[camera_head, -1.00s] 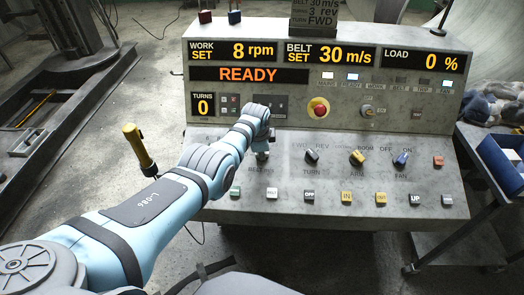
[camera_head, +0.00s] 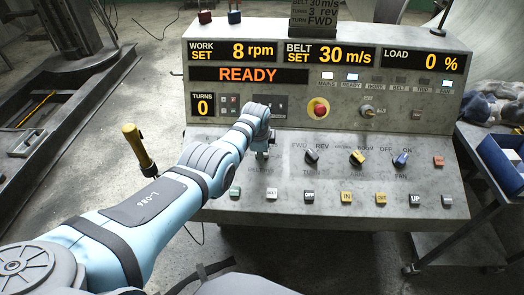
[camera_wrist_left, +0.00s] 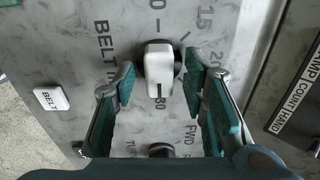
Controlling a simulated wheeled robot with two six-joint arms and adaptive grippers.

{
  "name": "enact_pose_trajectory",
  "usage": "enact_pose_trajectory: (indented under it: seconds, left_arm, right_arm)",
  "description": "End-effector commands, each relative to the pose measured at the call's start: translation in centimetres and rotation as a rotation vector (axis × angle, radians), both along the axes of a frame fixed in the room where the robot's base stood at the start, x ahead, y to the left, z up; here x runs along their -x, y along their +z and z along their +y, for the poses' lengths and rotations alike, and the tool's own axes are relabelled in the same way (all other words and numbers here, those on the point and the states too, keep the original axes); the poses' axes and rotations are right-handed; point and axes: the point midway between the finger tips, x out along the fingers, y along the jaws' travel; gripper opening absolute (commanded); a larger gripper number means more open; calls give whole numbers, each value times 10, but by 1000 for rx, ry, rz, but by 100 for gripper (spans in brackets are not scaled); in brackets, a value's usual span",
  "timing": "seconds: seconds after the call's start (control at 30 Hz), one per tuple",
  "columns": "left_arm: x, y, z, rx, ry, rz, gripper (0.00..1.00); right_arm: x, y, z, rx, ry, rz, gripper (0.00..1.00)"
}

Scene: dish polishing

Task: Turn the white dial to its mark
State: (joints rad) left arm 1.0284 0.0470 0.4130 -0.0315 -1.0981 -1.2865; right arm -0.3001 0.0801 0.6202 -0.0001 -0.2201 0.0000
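The white dial (camera_wrist_left: 160,65) shows in the left wrist view on the sloped panel. A black line on it points toward a number that looks like 30 or 80, at the bottom of the view. Printed scale numbers run around it. My left gripper (camera_wrist_left: 158,78) is open, with one green-padded finger on each side of the dial and small gaps between. In the head view my left gripper (camera_head: 262,148) is at the panel's left part, and my arm mostly hides the dial there. My right gripper is not in view.
The console displays (camera_head: 249,74) read 8 rpm, 30 m/s, 0 % load and READY. A red stop button (camera_head: 318,108) sits above the black (camera_head: 312,156), yellow (camera_head: 358,157) and blue (camera_head: 401,159) knobs. Push buttons (camera_head: 309,196) line the lower edge. A cart (camera_head: 500,165) stands at right.

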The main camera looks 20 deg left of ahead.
Motion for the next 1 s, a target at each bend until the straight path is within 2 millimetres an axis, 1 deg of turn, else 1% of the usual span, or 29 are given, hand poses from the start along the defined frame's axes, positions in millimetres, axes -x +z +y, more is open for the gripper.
enact_pose_trajectory:
  seconds: [0.27,0.37,0.47,0.57,0.8,0.9,1.0]
  left_arm:
    - [0,0,0,0,1,1,41]
    - [0,4,0,0,2,-2,41]
    - [2,13,0,0,2,-3,41]
    - [9,26,-2,-1,1,-3,41]
    - [31,87,-6,0,0,-2,41]
    - [36,104,-7,0,0,-1,41]
    - [40,111,-8,-1,0,1,41]
  right_arm:
    - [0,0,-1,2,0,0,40]
    - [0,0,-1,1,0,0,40]
    - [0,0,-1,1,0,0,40]
    - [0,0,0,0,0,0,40]
    - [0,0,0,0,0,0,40]
    - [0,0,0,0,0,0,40]
    - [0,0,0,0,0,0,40]
